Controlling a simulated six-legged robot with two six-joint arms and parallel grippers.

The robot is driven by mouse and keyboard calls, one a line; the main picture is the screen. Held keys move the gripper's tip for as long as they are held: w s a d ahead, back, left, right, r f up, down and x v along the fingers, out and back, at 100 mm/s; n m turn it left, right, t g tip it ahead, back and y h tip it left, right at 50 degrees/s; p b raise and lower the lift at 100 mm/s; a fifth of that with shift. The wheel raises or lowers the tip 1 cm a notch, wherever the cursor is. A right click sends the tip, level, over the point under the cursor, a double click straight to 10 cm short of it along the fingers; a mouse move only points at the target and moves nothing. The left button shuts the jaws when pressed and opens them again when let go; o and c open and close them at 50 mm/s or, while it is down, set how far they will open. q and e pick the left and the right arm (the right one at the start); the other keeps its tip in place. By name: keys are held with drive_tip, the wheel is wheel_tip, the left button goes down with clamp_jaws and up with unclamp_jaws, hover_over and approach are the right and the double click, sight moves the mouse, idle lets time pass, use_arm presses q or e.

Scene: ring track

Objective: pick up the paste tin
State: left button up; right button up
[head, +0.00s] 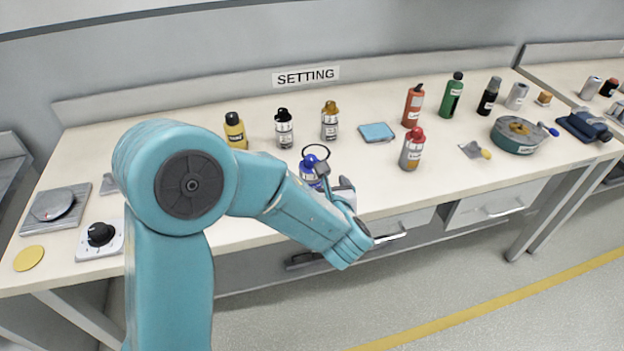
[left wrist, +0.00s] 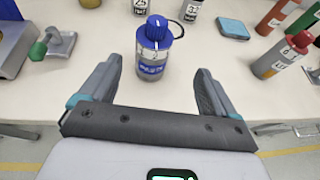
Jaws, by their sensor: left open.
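The paste tin (left wrist: 152,66) appears to be the grey and blue bottle-shaped container with a ridged blue cap; its label is small and hard to read. It stands upright on the bench near the front edge and shows partly behind my gripper in the head view (head: 309,172). My left gripper (left wrist: 157,72) is open and empty. Its two fingers point toward the tin, one to each side, with a gap on both sides, wider on the right. In the head view my left gripper (head: 336,183) covers the tin's lower right. My right gripper is not in view.
A grey bottle with a red cap (head: 411,150) stands right of the tin. Behind are a yellow bottle (head: 235,131), black-capped bottle (head: 284,129), orange-capped bottle (head: 330,121) and blue pad (head: 377,133). A round teal container (head: 515,137) stands far right. The bench front (head: 258,235) is clear.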

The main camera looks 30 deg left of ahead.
sight(315, 175)
use_arm(q)
drive_tip(key=x, duration=0.6)
drive_tip(key=shift+a+f, duration=0.15)
drive_tip(key=shift+a, duration=0.25)
drive_tip(key=x, duration=0.2)
drive_tip(key=p+x, duration=0.1)
drive_tip(key=x, duration=0.2)
drive_tip(key=shift+a, duration=0.35)
drive_tip(key=c, duration=1.2)
